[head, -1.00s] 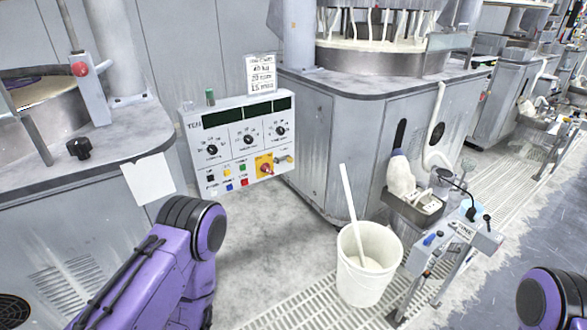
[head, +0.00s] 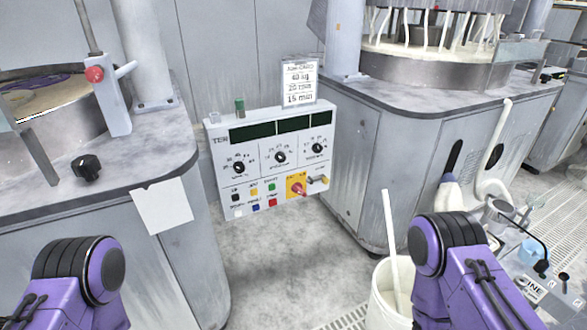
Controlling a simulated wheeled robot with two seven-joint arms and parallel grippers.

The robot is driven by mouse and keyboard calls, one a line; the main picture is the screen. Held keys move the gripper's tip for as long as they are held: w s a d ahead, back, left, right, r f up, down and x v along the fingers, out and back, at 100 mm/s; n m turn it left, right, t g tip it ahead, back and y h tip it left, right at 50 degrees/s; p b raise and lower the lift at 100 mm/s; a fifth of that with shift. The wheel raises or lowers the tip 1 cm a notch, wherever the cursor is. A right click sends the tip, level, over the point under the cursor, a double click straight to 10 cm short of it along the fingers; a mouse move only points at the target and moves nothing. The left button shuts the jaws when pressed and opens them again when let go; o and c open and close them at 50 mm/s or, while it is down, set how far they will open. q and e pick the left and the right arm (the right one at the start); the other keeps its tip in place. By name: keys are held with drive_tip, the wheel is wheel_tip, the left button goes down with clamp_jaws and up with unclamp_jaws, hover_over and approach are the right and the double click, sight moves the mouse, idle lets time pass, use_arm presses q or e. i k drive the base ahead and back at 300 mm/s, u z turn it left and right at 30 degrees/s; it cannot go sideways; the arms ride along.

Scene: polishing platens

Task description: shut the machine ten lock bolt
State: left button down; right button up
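The machine ten control panel (head: 268,160), marked TEN, stands between two grey machines. At its lower right is a red rotary switch (head: 298,188) on a yellow plate. Just right of it is a small brass and grey fitting (head: 318,180) that looks like the lock bolt; it is too small to tell whether it is shut. Purple links of both my arms show at the lower left and lower right. Neither gripper is in view. Nothing of mine touches the panel.
A job card (head: 299,82) and a green lamp (head: 240,106) top the panel. A white bucket (head: 380,306) with a stick stands on the floor, partly behind my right arm. Grey machines flank the panel (head: 155,212). Floor before the panel is clear.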

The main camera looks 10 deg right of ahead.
sight(325, 181)
drive_tip(key=u, duration=0.05)
drive_tip(key=i, duration=0.85)
drive_tip(key=z, duration=0.85)
drive_tip(key=i, duration=0.45)
drive_tip(key=z, duration=0.5)
